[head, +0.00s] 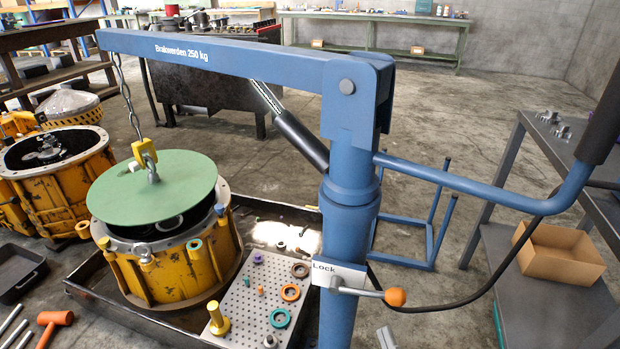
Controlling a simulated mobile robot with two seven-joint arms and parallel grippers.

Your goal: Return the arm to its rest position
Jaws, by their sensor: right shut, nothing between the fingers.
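My right gripper (386,338) shows only as a small grey tip at the bottom edge, right of the crane's post; it is shut and empty, apart from the orange-knobbed lock lever (395,297) above it. My left gripper is not in view. The blue crane (350,230) stands in the middle, its boom (235,62) reaching left. A chain (127,97) and yellow hook (144,152) hang from the boom. The hook is at the lifting eye of a green round plate (154,187) over a yellow housing (180,270). Whether the plate touches the housing is unclear.
A black tray (85,290) holds the housing and a perforated plate (240,301) with rings and pins. The crane's blue handle (480,187) extends right toward a grey bench (560,160) with a cardboard box (560,252). An orange mallet (55,319) lies bottom left.

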